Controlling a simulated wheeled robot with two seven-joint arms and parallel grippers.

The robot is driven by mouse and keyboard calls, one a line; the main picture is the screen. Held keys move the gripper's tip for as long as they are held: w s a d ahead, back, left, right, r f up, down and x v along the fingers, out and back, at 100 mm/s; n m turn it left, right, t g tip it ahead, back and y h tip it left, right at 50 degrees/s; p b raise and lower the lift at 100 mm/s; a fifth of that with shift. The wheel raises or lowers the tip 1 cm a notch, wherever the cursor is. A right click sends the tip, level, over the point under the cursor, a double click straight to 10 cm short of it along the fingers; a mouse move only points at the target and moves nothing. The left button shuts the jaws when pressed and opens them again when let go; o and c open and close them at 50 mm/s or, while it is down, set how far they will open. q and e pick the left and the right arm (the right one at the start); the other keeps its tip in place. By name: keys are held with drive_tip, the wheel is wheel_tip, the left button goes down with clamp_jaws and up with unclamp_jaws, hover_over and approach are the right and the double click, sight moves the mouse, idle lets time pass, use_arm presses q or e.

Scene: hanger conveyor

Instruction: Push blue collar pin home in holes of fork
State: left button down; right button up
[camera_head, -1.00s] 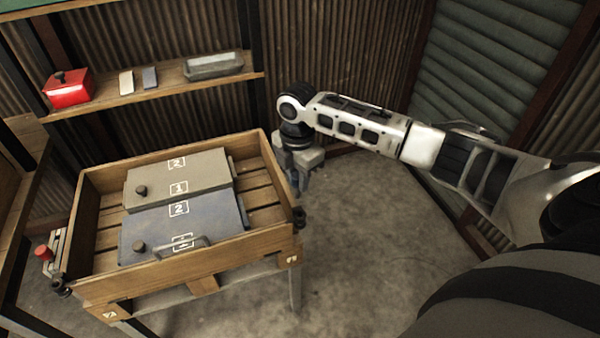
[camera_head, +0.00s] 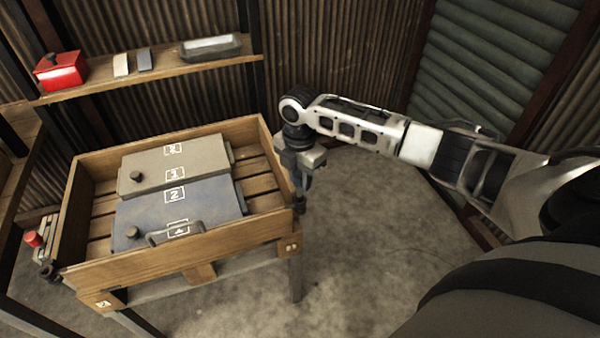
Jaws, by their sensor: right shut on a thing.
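My right gripper (camera_head: 300,184) points down just outside the crate's right front corner. It is shut on a small dark, bluish thing, which looks like the blue collar pin; the fingers hide most of it. Directly below is a small dark fitting (camera_head: 299,206) on the crate corner, which looks like the fork. Whether the pin is inside the fork's holes is too small to tell. My left gripper is not in view.
The wooden crate (camera_head: 170,259) holds a grey case and a blue case (camera_head: 200,203), both with numbered labels. A red-topped pin (camera_head: 33,239) stands at its left corner. A shelf (camera_head: 190,66) behind carries a red box and a tray. The floor right of the crate is clear.

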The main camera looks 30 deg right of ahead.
drive_tip(key=shift+f, duration=0.1)
drive_tip(key=shift+d+p, duration=0.1)
drive_tip(key=shift+p, duration=0.2)
idle(0.4)
idle(0.4)
drive_tip(key=shift+p, duration=0.5)
drive_tip(key=shift+f, duration=0.2)
idle(0.7)
drive_tip(key=shift+f, duration=0.3)
idle(0.7)
idle(0.5)
drive_tip(key=shift+p, duration=0.35)
